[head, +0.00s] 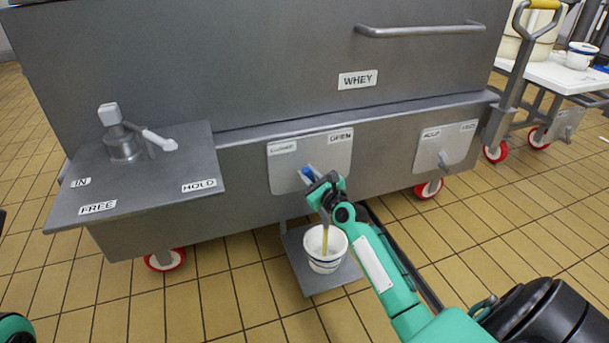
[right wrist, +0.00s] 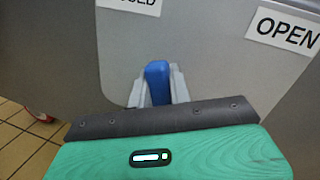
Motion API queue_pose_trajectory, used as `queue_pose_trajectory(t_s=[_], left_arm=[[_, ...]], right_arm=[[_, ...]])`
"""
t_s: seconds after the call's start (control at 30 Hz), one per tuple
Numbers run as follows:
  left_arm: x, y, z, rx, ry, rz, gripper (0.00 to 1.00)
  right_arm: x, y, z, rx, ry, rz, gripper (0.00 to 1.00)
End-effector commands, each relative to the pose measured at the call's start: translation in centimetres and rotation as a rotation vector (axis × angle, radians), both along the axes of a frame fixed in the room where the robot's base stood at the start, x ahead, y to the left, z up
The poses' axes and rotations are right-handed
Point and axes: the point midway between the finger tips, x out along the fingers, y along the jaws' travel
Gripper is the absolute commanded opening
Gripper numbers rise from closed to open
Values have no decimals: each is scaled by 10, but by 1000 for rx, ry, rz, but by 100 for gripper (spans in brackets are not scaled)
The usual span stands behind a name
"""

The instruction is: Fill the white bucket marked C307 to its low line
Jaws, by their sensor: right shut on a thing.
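A white bucket (head: 327,262) with dark blue bands stands upright on a low grey shelf (head: 310,281) in front of the vat. No C307 mark can be read on it. A pale yellow stream (head: 326,243) runs down into the bucket; the level inside cannot be told. My right gripper (head: 313,180) is at the tap plate above the bucket. It is shut on the blue tap handle (head: 306,172), which also shows between the fingers (right wrist: 157,92) in the right wrist view (right wrist: 157,84). The handle stands between the CLOSED and OPEN labels.
The steel vat (head: 250,70) carries a WHEY label (head: 357,79). A side shelf (head: 150,180) at left has IN, FREE and HOLD labels. A second plate (head: 445,146) with a lever is at right. A white table (head: 560,73) holds containers. Tiled floor is open in front.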

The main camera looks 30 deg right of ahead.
Motion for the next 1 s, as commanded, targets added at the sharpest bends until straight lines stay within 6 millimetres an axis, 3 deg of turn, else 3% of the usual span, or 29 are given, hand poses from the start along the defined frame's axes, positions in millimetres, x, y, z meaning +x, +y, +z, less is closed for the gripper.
queue_pose_trajectory(t_s=[0.27,0.5,1.0], left_arm=[[2,-2,-6,11,10,2,0],[-2,0,0,-5,-9,-8,0],[-2,1,1,-9,-9,-9,0]], right_arm=[[-4,-17,3,213,-52,-1,0],[-7,-27,4,349,-85,-1,0],[-8,-34,4,432,-104,0,0]])
